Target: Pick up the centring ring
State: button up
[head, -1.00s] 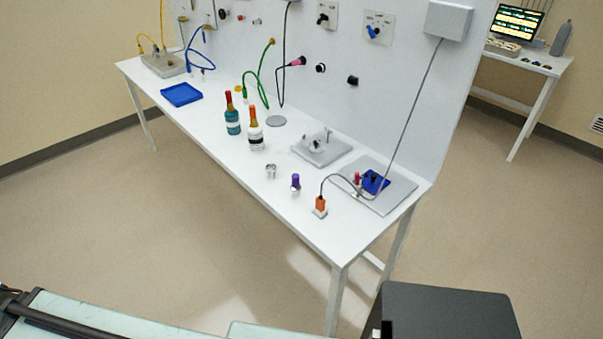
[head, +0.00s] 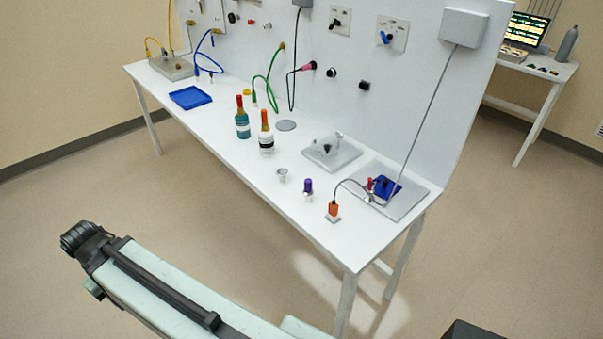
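A small silvery ring-like piece (head: 283,175) stands on the white bench near its front edge, in the head view. It looks like the centring ring, but it is too small to be sure. It stands apart from the purple-capped vial (head: 308,187) to its right and the white bottle behind it. Part of my arm crosses the lower left of the view, in front of the bench and well away from the ring. My gripper's fingers do not show.
Nearby on the white bench (head: 235,158) are a teal bottle (head: 242,122), a white bottle (head: 266,140), a grey plate with a fitting (head: 345,158), and an orange connector (head: 333,211) with a cable. A blue tray (head: 190,97) lies farther left. Floor is clear before the bench.

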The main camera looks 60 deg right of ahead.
aim_at(281, 170)
jog(key=z, duration=0.25)
jog(key=i, duration=1)
jog(key=u, duration=0.05)
